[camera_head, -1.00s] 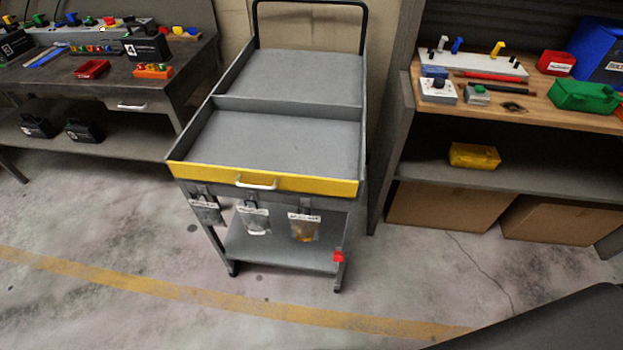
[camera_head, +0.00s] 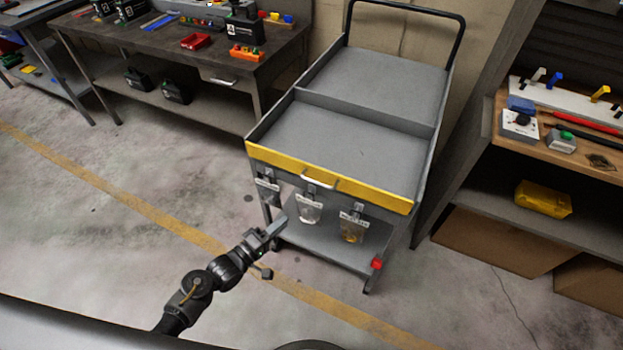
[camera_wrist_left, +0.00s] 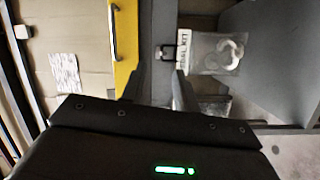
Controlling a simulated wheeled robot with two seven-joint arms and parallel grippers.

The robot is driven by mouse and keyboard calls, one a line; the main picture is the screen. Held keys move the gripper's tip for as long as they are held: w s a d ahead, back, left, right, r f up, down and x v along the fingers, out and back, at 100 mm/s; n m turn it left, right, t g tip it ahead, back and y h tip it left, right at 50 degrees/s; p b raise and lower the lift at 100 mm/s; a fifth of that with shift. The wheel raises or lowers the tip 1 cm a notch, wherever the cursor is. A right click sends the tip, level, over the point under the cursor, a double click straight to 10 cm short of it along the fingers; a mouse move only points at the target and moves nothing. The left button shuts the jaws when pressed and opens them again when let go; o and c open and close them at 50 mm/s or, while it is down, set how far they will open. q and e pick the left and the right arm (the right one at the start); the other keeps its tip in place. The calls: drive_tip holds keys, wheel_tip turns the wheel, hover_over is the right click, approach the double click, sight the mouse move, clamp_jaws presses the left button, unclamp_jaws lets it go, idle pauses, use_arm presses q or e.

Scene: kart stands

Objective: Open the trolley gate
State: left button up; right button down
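The trolley gate (camera_head: 370,193) is a yellow panel along the front of the grey trolley's (camera_head: 350,140) upper tray. It stands upright across the tray front, with a pale bar handle (camera_head: 318,183) near its middle. My left gripper (camera_head: 277,229) is in front of the trolley, lower in the picture than the gate and left of the handle. In the left wrist view its two dark fingers (camera_wrist_left: 158,88) are apart with nothing between them. There the yellow gate (camera_wrist_left: 126,45) and its handle (camera_wrist_left: 113,32) show beyond the fingers, apart from them. My right gripper is not in view.
Labelled clear bags (camera_head: 310,210) hang below the gate; one shows close in the left wrist view (camera_wrist_left: 215,55). A workbench (camera_head: 170,65) stands at the left, a wooden-topped shelf (camera_head: 500,150) at the right. The floor before the trolley is clear.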

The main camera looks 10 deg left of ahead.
use_arm(q)
wheel_tip(320, 180, up, 7)
drive_tip(key=d+h, duration=0.2)
drive_tip(key=h, duration=0.1)
drive_tip(key=p+x, duration=0.2)
drive_tip(key=x, duration=0.8)
drive_tip(key=shift+w+n, duration=0.3)
drive_tip(key=shift+w, duration=0.35)
drive_tip(key=shift+a, duration=0.15)
drive_tip(key=shift+a, duration=0.1)
clamp_jaws()
